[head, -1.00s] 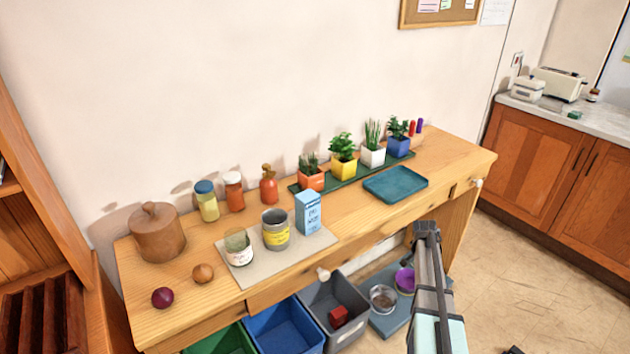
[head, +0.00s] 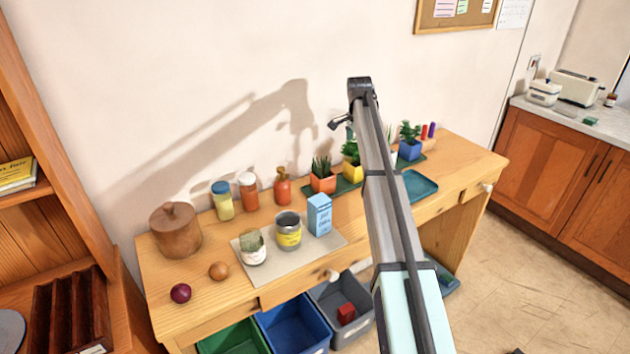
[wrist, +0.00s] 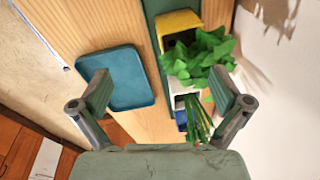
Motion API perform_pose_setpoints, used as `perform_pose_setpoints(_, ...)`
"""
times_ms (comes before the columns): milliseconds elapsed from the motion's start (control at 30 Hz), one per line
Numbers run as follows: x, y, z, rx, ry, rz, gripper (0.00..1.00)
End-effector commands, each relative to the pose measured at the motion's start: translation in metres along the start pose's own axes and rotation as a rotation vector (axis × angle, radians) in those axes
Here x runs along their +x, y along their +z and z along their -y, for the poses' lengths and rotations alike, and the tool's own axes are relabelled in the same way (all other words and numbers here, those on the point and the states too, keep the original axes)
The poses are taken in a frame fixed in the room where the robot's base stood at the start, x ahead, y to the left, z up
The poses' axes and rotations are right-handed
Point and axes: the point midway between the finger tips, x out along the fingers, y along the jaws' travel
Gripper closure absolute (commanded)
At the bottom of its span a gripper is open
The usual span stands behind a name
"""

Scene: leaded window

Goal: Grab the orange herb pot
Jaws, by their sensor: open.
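The orange herb pot (head: 322,184) stands upright on the left end of the dark green tray (head: 345,187), near the wall, with a spiky green plant in it. My arm reaches up over the bench, and my gripper (head: 338,123) is above and to the right of the orange pot in the head view. In the wrist view my gripper (wrist: 168,95) is open and empty, its two fingers apart. Beyond the fingers are the yellow pot (wrist: 180,22) with leafy herb and the white pot (wrist: 186,88) with thin stalks. The orange pot is not visible in the wrist view.
The blue pot (head: 410,149) stands at the tray's right end. A teal tray (head: 420,187) lies in front. A red-orange bottle (head: 283,187) stands left of the orange pot, and a blue carton (head: 319,214) in front of it. The wall is close behind.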

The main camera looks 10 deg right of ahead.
Motion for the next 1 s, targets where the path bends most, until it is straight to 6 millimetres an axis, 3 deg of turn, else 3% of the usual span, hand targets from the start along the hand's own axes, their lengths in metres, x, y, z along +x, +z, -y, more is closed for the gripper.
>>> perform_pose_setpoints(33,-0.019,0.027,0.014,-0.029,0.023,0.031,0.00)
perform_pose_setpoints(100,-0.035,0.057,0.022,-0.060,0.054,0.067,0.00)
perform_pose_setpoints(200,-0.049,0.085,0.027,-0.089,0.086,0.101,0.00)
perform_pose_setpoints(333,-0.051,0.099,0.027,-0.102,0.104,0.117,0.00)
perform_pose_setpoints(467,-0.036,0.102,0.024,-0.103,0.106,0.119,0.00)
perform_pose_setpoints(800,0.029,0.108,0.017,-0.102,0.105,0.118,0.00)
perform_pose_setpoints(1000,0.057,0.111,0.015,-0.102,0.103,0.117,0.00)
